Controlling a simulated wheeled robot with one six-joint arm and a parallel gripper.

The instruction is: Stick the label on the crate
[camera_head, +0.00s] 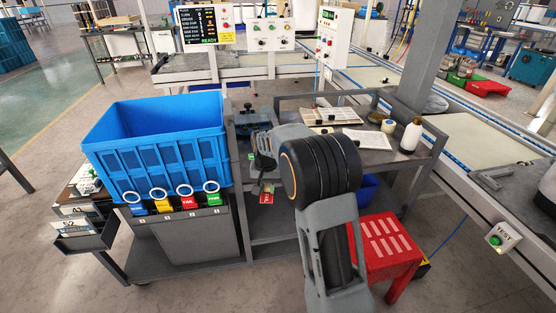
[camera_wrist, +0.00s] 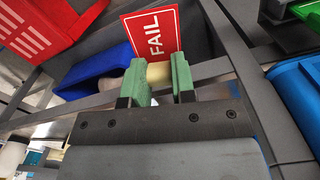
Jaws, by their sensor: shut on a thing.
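The blue crate (camera_head: 150,155) stands upright and open-topped on the left end of the grey cart. Part of a blue wall, likely the crate (camera_wrist: 300,95), shows at the right edge of the wrist view. My gripper (camera_wrist: 161,78) has green fingers and is shut on a red label with a white border reading FAIL (camera_wrist: 152,35). The label sticks out past the fingertips, its lower part hidden by them. In the head view the red label (camera_head: 267,196) hangs to the right of the crate, apart from it.
Several coloured tags with white rings (camera_head: 187,199) line the holder below the crate's front. A red stool (camera_head: 385,246) stands at the right. A small blue bin (camera_head: 368,187) sits under the worktop.

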